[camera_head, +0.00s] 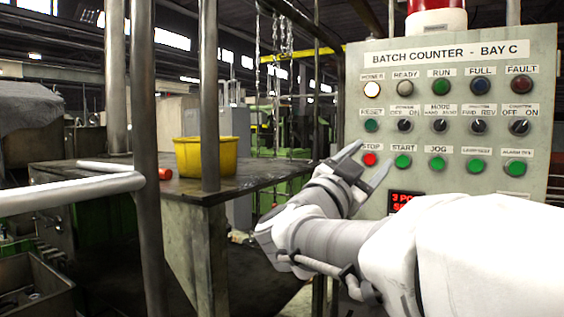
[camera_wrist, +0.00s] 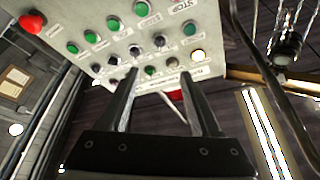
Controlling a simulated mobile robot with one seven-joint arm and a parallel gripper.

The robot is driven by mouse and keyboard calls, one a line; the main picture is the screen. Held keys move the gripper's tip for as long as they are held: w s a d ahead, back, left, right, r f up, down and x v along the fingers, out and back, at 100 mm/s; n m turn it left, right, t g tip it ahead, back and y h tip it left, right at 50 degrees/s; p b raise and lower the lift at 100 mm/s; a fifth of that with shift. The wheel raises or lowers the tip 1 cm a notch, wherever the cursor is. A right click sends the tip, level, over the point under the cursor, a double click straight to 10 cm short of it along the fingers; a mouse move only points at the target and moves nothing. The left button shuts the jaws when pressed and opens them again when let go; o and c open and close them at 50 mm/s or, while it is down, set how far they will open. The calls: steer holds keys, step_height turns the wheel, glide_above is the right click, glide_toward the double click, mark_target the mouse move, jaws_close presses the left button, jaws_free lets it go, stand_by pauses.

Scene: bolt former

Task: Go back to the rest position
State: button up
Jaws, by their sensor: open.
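My gripper (camera_head: 364,166) is raised in front of the lower left part of the batch counter panel (camera_head: 455,62) in the head view. Its two fingers are apart and nothing is between them. In the wrist view my gripper (camera_wrist: 160,85) also shows open, with its fingers pointing toward the panel's knobs and lamps. The red STOP button (camera_head: 370,159) shows between the fingers in the head view. The POWER lamp (camera_head: 373,89) glows white. A red display (camera_head: 405,201) is partly hidden behind my arm. I cannot tell whether a fingertip touches the panel.
A dark-topped table (camera_head: 130,180) with a yellow bin (camera_head: 206,156) stands left of my arm. Upright metal posts (camera_head: 150,150) and a pale rail (camera_head: 70,194) stand close on the left. Chains (camera_head: 276,60) hang behind. A red button on a box (camera_wrist: 32,21) shows in the wrist view.

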steer(key=shift+s+a+f, duration=0.1)
steer(key=shift+s+a, duration=0.05)
steer(key=w+a+n+t+y+p, duration=0.1)
steer(key=w+a+n+t+y, duration=0.4)
steer(key=n+y, duration=0.4)
steer(key=s+a+f+n+g+y+p, duration=0.2)
steer(key=s+a+f+n+g+y, duration=0.3)
steer(key=f+y, duration=0.3)
steer(key=s+d+f+n+g, duration=0.1)
steer(key=s+f+g, duration=0.3)
steer(key=s+f, duration=0.5)
steer(key=s+d+f+g+h+p, duration=0.1)
steer(key=s+d+f+g, duration=0.3)
steer(key=s+f, duration=0.5)
steer(key=s+g, duration=0.1)
steer(key=s, duration=0.3)
steer(key=shift+d+f+n+g, duration=0.2)
steer(key=shift+d+n+g, duration=0.1)
steer(key=shift+n, duration=0.1)
